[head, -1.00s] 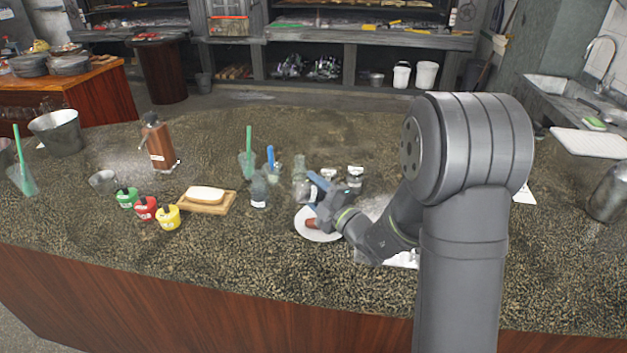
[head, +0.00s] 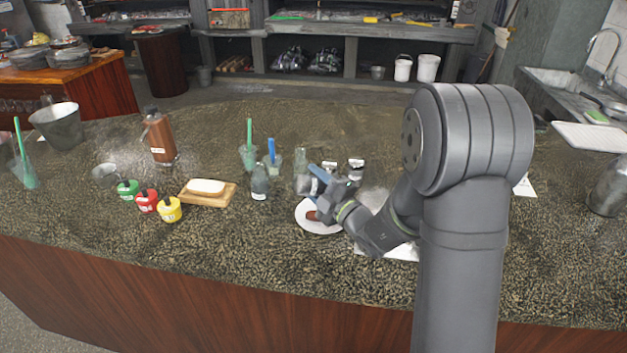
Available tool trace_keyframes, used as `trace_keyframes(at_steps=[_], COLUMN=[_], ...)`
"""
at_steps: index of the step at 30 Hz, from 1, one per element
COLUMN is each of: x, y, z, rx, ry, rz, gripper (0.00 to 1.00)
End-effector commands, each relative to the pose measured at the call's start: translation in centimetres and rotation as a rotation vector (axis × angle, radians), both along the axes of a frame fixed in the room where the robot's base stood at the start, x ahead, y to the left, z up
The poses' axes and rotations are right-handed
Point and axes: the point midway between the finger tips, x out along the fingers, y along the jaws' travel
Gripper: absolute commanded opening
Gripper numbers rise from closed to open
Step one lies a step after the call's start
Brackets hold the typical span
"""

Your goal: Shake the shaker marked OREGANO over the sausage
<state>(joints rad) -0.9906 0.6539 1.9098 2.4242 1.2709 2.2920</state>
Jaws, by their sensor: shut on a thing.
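A brown sausage (head: 312,215) lies on a white round plate (head: 318,229) at the middle of the counter, partly covered by my gripper. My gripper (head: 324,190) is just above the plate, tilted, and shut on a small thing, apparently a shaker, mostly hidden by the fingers. Its marking cannot be read. Two small shakers with pale tops stand behind: one (head: 329,167) partly hidden by my gripper, the other (head: 356,169) just right of it. I cannot read OREGANO on any of them.
Glass bottles (head: 260,182) (head: 301,168) stand left of my gripper, near cups with green and blue straws (head: 248,157) (head: 272,162). Further left are a wooden board (head: 222,197), green, red and yellow pots (head: 146,201) and a brown bottle (head: 160,140). The front counter strip is clear.

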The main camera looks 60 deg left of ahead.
Motion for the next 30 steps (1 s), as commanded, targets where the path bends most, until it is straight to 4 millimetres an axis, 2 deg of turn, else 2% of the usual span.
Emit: trace_keyframes(at_steps=[1,3,5,7,8,17,30], x=[0.0,0.0,0.0,0.0,0.0,0.0,0.0], y=[0.0,0.0,0.0,0.0,0.0,0.0,0.0], z=[-2.4,-3.4,-2.0,0.6,1.3,1.1,6.0], rx=[-0.012,-0.007,0.001,0.006,0.004,-0.004,-0.001], ry=[0.008,0.005,-0.002,-0.005,-0.004,0.001,0.0], rz=[-0.001,-0.001,-0.001,-0.001,0.0,-0.001,-0.001], gripper=[0.28,0.28,0.28,0.28,0.28,0.28,0.28])
